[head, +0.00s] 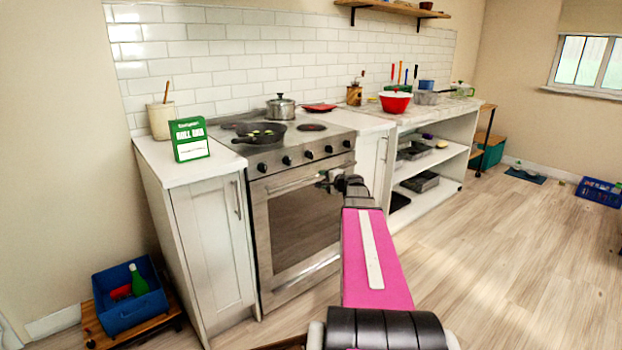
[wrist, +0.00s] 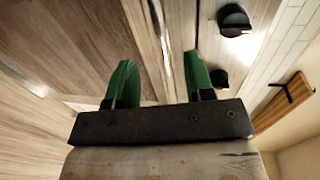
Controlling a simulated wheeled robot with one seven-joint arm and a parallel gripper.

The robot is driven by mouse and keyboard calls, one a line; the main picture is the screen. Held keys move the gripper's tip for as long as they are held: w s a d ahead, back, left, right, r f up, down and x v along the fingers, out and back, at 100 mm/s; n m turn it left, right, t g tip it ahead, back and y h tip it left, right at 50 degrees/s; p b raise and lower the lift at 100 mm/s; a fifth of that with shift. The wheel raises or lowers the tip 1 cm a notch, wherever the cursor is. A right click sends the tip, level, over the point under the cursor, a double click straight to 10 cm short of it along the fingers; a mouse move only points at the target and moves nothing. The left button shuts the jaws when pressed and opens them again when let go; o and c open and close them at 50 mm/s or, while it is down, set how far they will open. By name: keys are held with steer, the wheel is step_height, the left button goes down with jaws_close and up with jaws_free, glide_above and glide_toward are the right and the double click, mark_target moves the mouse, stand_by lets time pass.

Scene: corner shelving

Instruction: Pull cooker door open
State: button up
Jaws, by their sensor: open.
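The cooker (head: 300,215) stands against the tiled wall, with a steel front and a dark glass door (head: 303,222). The door appears shut. Its long horizontal handle (head: 291,184) runs across the top of the door. My gripper (head: 325,180) is at the right part of this handle, partly hidden by my own wrist. In the wrist view my gripper (wrist: 160,80) has two green fingers spread apart. The handle (wrist: 155,22) shows as a pale bar ahead, in line with the gap between the fingers. I cannot tell whether the fingers touch it.
Black knobs (head: 308,155) line the panel above the door; they also show close to the right finger in the wrist view (wrist: 235,19). A pan (head: 260,133) and a pot (head: 281,107) sit on top. The floor (head: 480,270) in front is clear.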

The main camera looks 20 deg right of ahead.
mark_target(316, 177)
steer(key=x, duration=0.8)
steer(key=shift+w, duration=0.1)
jaws_close()
